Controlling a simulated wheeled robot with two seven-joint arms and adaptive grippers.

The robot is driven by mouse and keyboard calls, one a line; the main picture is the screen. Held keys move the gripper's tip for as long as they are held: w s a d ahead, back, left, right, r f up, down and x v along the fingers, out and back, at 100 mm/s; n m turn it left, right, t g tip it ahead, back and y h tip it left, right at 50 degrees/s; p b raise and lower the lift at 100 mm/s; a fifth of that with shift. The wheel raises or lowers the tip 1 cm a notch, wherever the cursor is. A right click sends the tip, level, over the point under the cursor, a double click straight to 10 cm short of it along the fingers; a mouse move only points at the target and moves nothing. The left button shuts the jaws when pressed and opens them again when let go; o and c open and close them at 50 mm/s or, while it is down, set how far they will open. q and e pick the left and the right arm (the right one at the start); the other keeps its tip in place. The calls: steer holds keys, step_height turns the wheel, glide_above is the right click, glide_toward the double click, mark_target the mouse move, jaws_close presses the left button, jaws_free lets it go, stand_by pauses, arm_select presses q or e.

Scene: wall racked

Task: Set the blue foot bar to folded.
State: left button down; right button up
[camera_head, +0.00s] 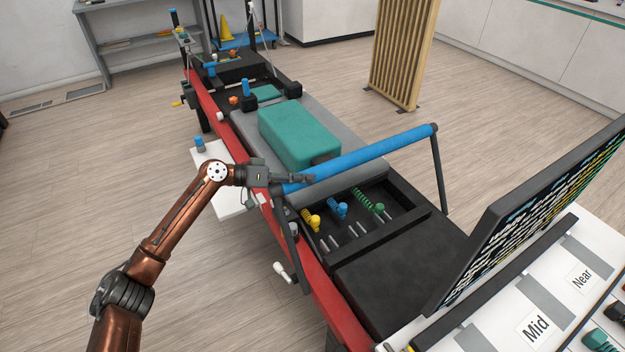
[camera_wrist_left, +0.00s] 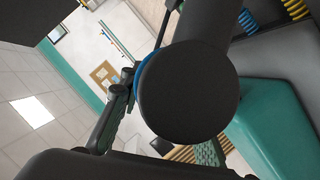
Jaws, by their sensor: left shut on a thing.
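The blue foot bar (camera_head: 365,155) spans the reformer frame, raised above it on two dark side arms (camera_head: 439,175). In the left wrist view its dark round end (camera_wrist_left: 187,92) fills the middle, with a thin blue edge (camera_wrist_left: 143,72) beside it. My left gripper (camera_head: 302,179) is shut on the foot bar near its left end. In the left wrist view one dark finger (camera_wrist_left: 118,105) shows left of the bar end; the exact contact is hidden. My right gripper is not in view.
Below the bar lie yellow, blue and green springs (camera_head: 340,208) in the dark frame. A teal box (camera_head: 298,136) sits on the grey carriage behind it. A dark rack panel (camera_head: 530,210) stands at the right above a white table with labels.

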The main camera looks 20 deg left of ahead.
arm_select(q)
steer(key=shift+w+a+f, duration=0.1)
steer(key=shift+a+f, duration=0.1)
steer(key=shift+f, duration=0.4)
arm_select(e)
steer(key=shift+r, duration=0.15)
arm_select(q)
steer(key=shift+f, duration=0.15)
arm_select(e)
steer(key=shift+r, duration=0.1)
arm_select(q)
steer(key=c, duration=1.9)
jaws_free()
steer(key=o, duration=0.4)
steer(key=shift+w+a, duration=0.1)
steer(key=shift+a, duration=0.05)
steer(key=shift+o, duration=0.2)
steer(key=shift+r, duration=0.25)
steer(key=shift+a, duration=0.15)
steer(key=v, duration=1.1)
steer(key=shift+s+a, duration=0.2)
steer(key=shift+a, duration=0.05)
steer(key=shift+r, duration=0.1)
